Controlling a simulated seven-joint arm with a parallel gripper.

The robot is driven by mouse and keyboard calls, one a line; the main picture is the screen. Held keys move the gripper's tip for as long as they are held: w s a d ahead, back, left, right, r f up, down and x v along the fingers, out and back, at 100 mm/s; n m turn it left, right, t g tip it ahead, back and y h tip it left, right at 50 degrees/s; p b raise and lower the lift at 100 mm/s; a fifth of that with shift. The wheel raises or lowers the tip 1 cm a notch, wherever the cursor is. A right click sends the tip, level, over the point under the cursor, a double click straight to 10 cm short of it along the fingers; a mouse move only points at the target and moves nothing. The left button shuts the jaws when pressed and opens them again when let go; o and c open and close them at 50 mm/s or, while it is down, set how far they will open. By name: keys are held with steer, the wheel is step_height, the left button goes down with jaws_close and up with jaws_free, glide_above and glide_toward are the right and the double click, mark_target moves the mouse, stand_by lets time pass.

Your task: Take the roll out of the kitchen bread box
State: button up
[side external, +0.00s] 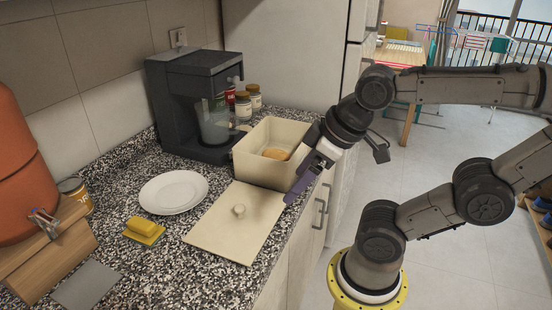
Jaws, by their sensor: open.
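The cream bread box (262,172) stands uncovered on the speckled counter, next to the coffee maker. The brown roll (275,154) lies inside it, partly hidden by the box's near wall. The box's cream lid (236,222), with a round knob, lies flat on the counter in front of the box. My gripper (291,197) is at the box's right front corner, near the counter edge, pointing down and left. It is open, and nothing shows between its fingers. Whether it touches the box or lid I cannot tell.
A black coffee maker (194,104) stands behind the box, with several jars (243,106) beside it. A white plate (174,191) and a yellow sponge (144,230) lie left of the lid. An orange dispenser (22,170) on a wooden stand is at far left.

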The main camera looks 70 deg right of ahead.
steer(key=w+d+r+n+h, duration=0.1)
steer(key=w+d+r+n, duration=0.2)
steer(key=w+r, duration=0.3)
steer(key=m+g+h, duration=0.2)
steer(key=g, duration=0.2)
glide_above(277, 152)
steer(key=s+a, duration=0.2)
steer(key=a, duration=0.1)
step_height(277, 152, down, 8)
steer(key=x, duration=0.7)
steer(key=shift+w+f, duration=0.2)
steer(key=shift+f, duration=0.15)
steer(key=shift+x, duration=2.7)
steer(key=shift+a, duration=0.1)
steer(key=c, duration=1.2)
